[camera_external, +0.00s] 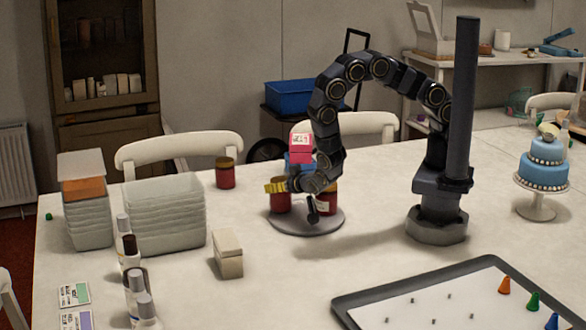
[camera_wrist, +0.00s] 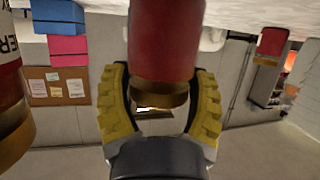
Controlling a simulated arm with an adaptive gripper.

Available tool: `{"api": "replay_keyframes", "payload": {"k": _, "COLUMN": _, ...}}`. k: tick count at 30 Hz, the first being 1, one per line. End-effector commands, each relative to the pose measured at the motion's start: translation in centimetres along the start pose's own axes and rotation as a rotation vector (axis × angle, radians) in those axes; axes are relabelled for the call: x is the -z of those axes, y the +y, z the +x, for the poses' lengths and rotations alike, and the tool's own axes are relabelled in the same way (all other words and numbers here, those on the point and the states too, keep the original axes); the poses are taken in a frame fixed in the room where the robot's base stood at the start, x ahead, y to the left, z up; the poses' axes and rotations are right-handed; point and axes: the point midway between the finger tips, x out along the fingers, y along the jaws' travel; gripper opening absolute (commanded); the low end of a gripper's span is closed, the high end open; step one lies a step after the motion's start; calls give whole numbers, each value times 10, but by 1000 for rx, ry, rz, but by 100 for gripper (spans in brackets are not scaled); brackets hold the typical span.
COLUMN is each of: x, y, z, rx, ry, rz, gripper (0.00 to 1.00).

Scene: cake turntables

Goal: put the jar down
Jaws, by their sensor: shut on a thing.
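A red jar (camera_external: 280,202) with a gold lid is held between the yellow fingers of my gripper (camera_external: 278,187). In the wrist view, which looks upside down, the held jar (camera_wrist: 165,40) sits between both curved fingers. It is upright at the left part of the grey round turntable (camera_external: 306,228). I cannot tell whether its base touches the turntable. A second red jar (camera_external: 326,200) stands on the turntable to the right, partly behind my gripper; a labelled jar (camera_wrist: 10,90) shows at the wrist view's left edge.
Another red jar (camera_external: 225,174) stands on the table at back left. Pink (camera_external: 301,147) and blue boxes are stacked behind my gripper. Clear containers (camera_external: 165,215), a cream box (camera_external: 228,254) and bottles (camera_external: 137,295) stand left. A black-rimmed tray (camera_external: 350,302) lies front right.

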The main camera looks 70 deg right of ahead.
Motion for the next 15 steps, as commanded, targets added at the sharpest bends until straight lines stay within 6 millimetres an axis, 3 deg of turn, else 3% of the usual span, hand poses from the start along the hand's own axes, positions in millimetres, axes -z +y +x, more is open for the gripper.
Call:
{"api": "replay_keyframes", "payload": {"k": 9, "x": -3, "y": 0, "z": 1, "rx": 0, "ry": 1, "rz": 0, "gripper": 29}}
{"api": "replay_keyframes", "payload": {"k": 10, "x": -2, "y": 0, "z": 1, "rx": 0, "ry": 1, "rz": 0, "gripper": 75}}
{"api": "replay_keyframes", "payload": {"k": 11, "x": -2, "y": 0, "z": 1, "rx": 1, "ry": 1, "rz": 1, "gripper": 87}}
{"api": "replay_keyframes", "payload": {"k": 12, "x": -2, "y": 0, "z": 1, "rx": 1, "ry": 1, "rz": 0, "gripper": 93}}
{"api": "replay_keyframes", "payload": {"k": 15, "x": -2, "y": 0, "z": 1, "rx": 1, "ry": 1, "rz": 0, "gripper": 93}}
